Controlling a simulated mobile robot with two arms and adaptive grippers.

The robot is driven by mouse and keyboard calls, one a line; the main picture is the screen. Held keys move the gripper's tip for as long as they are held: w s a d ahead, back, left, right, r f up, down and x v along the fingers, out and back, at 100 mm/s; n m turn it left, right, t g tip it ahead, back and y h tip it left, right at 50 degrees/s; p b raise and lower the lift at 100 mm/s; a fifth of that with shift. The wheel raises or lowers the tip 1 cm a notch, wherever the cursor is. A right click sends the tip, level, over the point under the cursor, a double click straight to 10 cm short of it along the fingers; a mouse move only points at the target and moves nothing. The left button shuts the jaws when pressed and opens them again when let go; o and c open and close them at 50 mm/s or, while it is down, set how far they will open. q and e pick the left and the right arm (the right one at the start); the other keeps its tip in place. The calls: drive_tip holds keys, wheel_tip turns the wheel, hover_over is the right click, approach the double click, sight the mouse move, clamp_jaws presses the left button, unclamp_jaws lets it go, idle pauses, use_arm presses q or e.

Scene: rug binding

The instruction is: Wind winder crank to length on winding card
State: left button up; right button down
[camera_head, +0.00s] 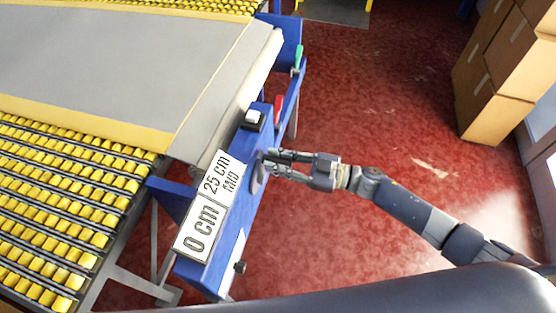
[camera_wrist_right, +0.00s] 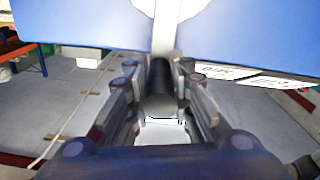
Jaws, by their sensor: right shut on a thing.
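My right gripper (camera_head: 272,163) reaches in from the right to the outer side of the blue winder frame (camera_head: 225,258). In the right wrist view its fingers (camera_wrist_right: 160,70) are shut on a dark, round crank handle (camera_wrist_right: 160,88), with a pale bar behind it against the blue panel. In the head view a grey piece of the winder crank (camera_head: 257,182) shows just below the fingers; the rest is hidden. A white card (camera_head: 205,210) reading "0 cm", "25 cm" and "MID" lies on top of the frame, left of the gripper. My left gripper is not in view.
A grey rug with yellow edging (camera_head: 150,60) lies on yellow rollers (camera_head: 50,200) at left. A white button (camera_head: 253,116), a red-handled thing (camera_head: 278,108) and a green-handled thing (camera_head: 298,55) sit along the frame. Cardboard boxes (camera_head: 500,60) stand at right. The red floor between is open.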

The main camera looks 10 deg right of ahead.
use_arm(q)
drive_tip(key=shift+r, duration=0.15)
use_arm(e)
drive_tip(key=shift+w+d+r, duration=0.1)
drive_tip(key=shift+w, duration=0.15)
